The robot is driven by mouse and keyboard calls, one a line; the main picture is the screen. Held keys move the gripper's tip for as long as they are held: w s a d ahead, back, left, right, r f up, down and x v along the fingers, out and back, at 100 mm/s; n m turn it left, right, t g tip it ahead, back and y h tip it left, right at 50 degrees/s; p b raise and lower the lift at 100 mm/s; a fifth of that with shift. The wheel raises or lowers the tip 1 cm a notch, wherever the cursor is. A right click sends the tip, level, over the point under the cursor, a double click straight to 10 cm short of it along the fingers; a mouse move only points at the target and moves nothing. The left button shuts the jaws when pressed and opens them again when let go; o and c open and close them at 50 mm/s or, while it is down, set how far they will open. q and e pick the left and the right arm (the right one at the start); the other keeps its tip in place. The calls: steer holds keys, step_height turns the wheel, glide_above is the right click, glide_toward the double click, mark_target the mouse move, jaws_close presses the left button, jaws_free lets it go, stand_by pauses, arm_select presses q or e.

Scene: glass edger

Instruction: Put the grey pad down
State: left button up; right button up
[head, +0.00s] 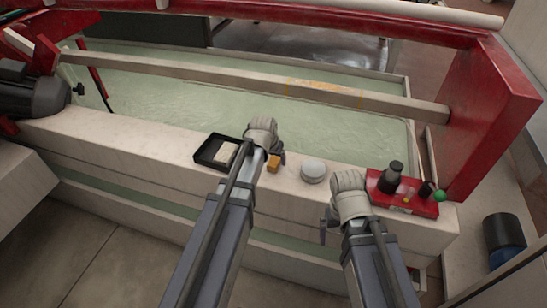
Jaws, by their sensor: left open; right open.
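A pale grey pad (228,152) lies in the black tray (205,156) on the near ledge of the machine. My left gripper (279,153) is just right of the tray, above the ledge, and is open and empty. It appears apart from the pad; its fingers are small and partly hidden by its wrist. My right gripper (325,226) is open and empty, in front of the ledge near the red tray.
A yellow block (273,164) sits close by my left gripper. A round whitish puck (313,171) stands between my arms. A beam (240,80) crosses the pale green basin behind.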

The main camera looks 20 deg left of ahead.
arm_select(q)
steer(key=p+v, duration=0.8)
steer(key=v, duration=0.2)
steer(key=b+x, duration=1.1)
steer(key=x, duration=0.1)
steer(key=shift+f, duration=0.2)
steer(key=shift+r, duration=0.15)
